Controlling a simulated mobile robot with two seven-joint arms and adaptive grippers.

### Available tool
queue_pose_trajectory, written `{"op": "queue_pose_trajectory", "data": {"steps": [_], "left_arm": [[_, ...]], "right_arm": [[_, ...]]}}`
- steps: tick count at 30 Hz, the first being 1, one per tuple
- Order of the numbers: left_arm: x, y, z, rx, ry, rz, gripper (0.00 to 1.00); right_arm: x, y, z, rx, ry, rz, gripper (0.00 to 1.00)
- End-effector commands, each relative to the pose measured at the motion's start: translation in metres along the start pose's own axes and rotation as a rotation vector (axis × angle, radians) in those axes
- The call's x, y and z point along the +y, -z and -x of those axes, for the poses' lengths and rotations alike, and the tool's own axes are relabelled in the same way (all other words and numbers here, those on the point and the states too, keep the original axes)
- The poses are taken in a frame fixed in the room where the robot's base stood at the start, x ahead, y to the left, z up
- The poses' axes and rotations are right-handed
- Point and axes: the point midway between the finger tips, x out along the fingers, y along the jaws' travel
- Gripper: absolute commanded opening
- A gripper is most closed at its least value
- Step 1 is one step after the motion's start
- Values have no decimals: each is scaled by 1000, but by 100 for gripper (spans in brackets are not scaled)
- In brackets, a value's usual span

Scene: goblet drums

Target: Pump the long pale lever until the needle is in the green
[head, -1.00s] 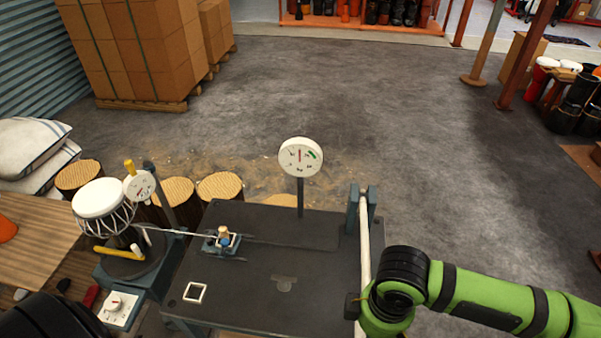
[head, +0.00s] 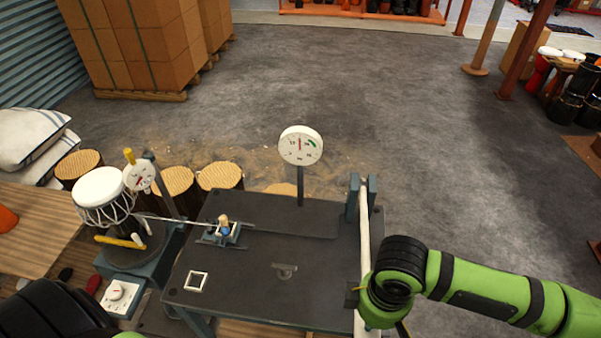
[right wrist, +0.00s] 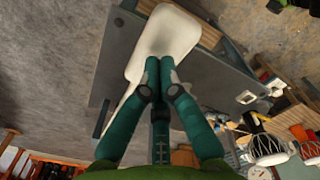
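The long pale lever (head: 364,225) runs along the right side of the dark bench, from a blue-grey bracket toward the front edge. My right arm reaches in over its near end and hides part of it in the head view. In the right wrist view my right gripper (right wrist: 160,64) has its fingers together, in front of the lever's wide pale end (right wrist: 165,28); no pale strip shows between the tips. I cannot tell whether they touch it. The round white gauge (head: 292,152) stands on a post; its red needle points about straight up, left of the green arc. My left gripper is out of view.
The dark bench (head: 245,290) carries a small blue clamp (head: 224,232) and a white square frame (head: 196,282). A white-topped drum (head: 100,187) with a small dial (head: 139,176) stands left. Log stools (head: 220,176) line the back; open floor lies beyond.

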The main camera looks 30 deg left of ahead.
Motion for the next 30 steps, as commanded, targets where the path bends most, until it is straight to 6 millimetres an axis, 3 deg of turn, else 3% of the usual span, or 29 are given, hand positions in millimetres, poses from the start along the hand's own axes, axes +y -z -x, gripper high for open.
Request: {"op": "queue_pose_trajectory", "data": {"steps": [3, 30], "left_arm": [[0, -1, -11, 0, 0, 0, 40], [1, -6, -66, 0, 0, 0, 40]], "right_arm": [[0, 0, -20, -2, 1, -1, 0], [6, 2, -129, -3, -1, -3, 0]]}}
